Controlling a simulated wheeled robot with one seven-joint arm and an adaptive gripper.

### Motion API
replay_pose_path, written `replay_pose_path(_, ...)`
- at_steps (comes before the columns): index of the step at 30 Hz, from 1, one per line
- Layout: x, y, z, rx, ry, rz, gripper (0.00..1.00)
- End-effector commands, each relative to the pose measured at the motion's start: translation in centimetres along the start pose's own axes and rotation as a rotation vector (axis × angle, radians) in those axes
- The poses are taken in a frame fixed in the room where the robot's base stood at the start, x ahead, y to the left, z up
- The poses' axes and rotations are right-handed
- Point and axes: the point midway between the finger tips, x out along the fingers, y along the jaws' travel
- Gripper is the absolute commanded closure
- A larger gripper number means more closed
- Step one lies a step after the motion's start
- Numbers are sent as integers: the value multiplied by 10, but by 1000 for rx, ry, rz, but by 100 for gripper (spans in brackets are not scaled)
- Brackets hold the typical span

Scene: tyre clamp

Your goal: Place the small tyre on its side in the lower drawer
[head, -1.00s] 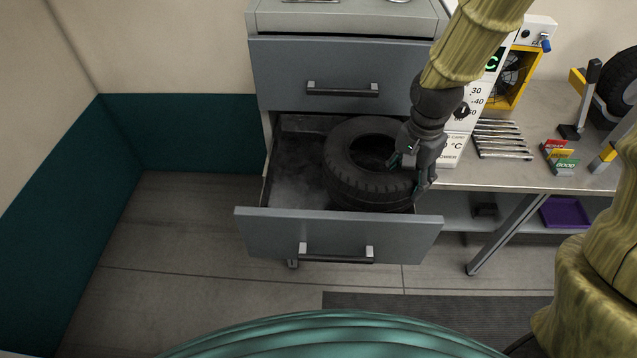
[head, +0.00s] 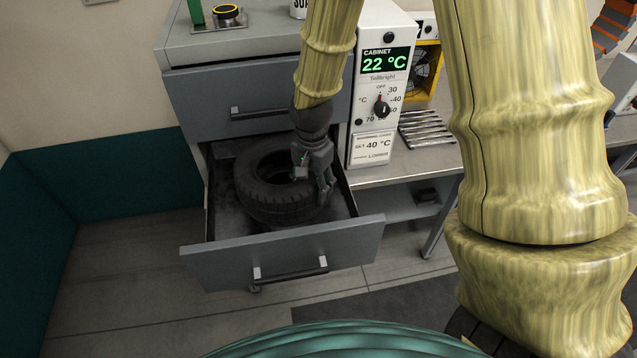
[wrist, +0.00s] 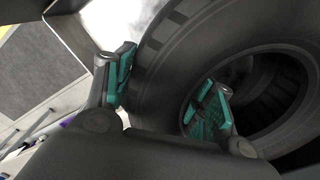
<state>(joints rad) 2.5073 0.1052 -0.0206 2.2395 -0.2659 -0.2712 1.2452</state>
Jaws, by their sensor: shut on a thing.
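The small black tyre (head: 262,190) lies on its side, looking flat or nearly so, inside the open lower drawer (head: 228,268) in the head view. My gripper (head: 316,186) is shut on the tyre's right-hand wall. In the wrist view, one finger of my gripper (wrist: 165,95) is outside the tread and the other is inside the hole of the tyre (wrist: 185,45). The tyre's underside is hidden, so I cannot tell if it touches the drawer floor.
The upper drawer (head: 250,108) is shut above. A cabinet controller reading 22 °C (head: 378,85) stands on the bench to the right, near several wrenches (head: 428,128). Drawer floor shows to the left of the tyre.

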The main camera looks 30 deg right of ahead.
Motion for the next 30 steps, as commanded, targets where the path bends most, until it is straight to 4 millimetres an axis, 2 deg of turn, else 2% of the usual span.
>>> replay_pose_path(3,5,-15,0,-2,0,-2,100)
replay_pose_path(9,15,-33,0,-1,0,-2,100)
replay_pose_path(22,23,-50,0,-3,1,-2,100)
replay_pose_path(30,38,-67,1,-3,0,-1,100)
